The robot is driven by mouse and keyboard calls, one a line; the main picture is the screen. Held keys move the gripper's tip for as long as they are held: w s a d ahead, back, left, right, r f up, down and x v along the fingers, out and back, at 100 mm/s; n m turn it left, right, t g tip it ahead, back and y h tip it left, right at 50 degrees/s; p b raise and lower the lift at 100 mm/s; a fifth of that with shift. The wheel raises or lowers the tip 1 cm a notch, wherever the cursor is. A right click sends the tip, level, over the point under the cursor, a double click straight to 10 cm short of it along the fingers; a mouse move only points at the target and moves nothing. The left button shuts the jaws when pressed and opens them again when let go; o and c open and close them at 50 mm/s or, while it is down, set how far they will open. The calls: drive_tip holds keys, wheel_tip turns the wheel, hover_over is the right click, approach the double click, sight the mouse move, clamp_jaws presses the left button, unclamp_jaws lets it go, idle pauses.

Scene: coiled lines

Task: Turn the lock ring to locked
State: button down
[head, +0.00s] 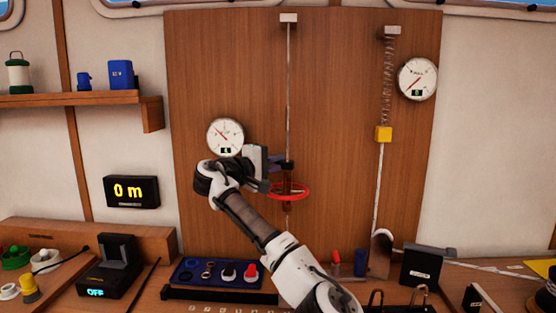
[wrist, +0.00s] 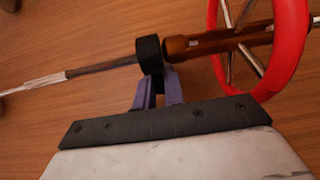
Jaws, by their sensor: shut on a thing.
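A black ring (head: 288,166), which looks like the lock ring, sits around the upright rod just above a red handwheel (head: 306,194). In the wrist view the black ring (wrist: 149,50) is beside a brown turned wooden piece (wrist: 195,45), with the red wheel (wrist: 292,55) further right. My gripper (head: 280,163) reaches in from the left. Its bluish-purple fingers (wrist: 157,88) are shut on the black ring. The fingertips and the ring's far side are partly hidden, and I cannot read any lock marking.
The rod (head: 289,90) runs up a wooden panel (head: 230,60). A round gauge (head: 225,136) is close to my wrist on the left. A tray (head: 190,277) of small items lies below. A display (head: 132,191) reads 0 m.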

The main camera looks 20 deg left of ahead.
drive_tip(key=c, duration=1.5)
unclamp_jaws()
drive_tip(key=b+v, duration=0.4)
drive_tip(key=v, duration=0.9)
drive_tip(key=shift+s+a, duration=0.15)
drive_tip(key=shift+s, duration=0.2)
